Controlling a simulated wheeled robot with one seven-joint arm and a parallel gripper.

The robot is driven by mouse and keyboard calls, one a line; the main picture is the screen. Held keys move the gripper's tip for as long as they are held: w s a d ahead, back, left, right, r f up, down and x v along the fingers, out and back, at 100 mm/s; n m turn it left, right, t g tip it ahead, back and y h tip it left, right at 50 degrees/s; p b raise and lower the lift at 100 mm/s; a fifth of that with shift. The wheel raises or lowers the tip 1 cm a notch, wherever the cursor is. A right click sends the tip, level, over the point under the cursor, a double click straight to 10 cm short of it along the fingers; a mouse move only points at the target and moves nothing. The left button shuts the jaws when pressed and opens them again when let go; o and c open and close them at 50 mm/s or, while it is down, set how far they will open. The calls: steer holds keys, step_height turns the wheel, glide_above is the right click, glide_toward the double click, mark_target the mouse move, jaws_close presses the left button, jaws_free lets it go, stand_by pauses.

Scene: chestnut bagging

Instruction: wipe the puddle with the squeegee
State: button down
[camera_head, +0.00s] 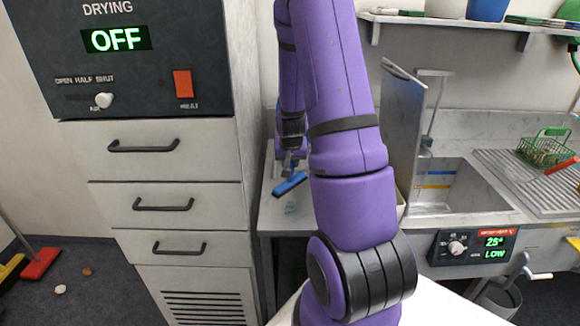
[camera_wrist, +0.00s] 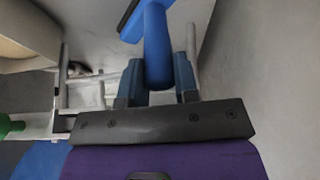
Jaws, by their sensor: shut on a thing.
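The blue squeegee (camera_head: 290,184) is just above or on the pale counter (camera_head: 272,218) at the left of the sink; contact cannot be told. Its blue handle (camera_wrist: 157,45) rises between my gripper's fingers in the wrist view, with the dark-edged head at the top. My gripper (camera_head: 291,160) is shut on the handle; it also shows in the wrist view (camera_wrist: 158,78). A small, faint bluish wet patch, the puddle (camera_head: 291,207), shows on the counter just in front of the squeegee head. My arm hides the counter to the right.
A drawer cabinet with a drying panel (camera_head: 150,70) borders the counter on the left. An upright grey panel (camera_head: 402,125) and the sink (camera_head: 450,185) stand to the right. A shelf (camera_head: 470,24) hangs above. A green basket (camera_head: 545,150) sits on the drainboard.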

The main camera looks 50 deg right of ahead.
stand_by(0.3)
steer(key=shift+r, duration=1.55)
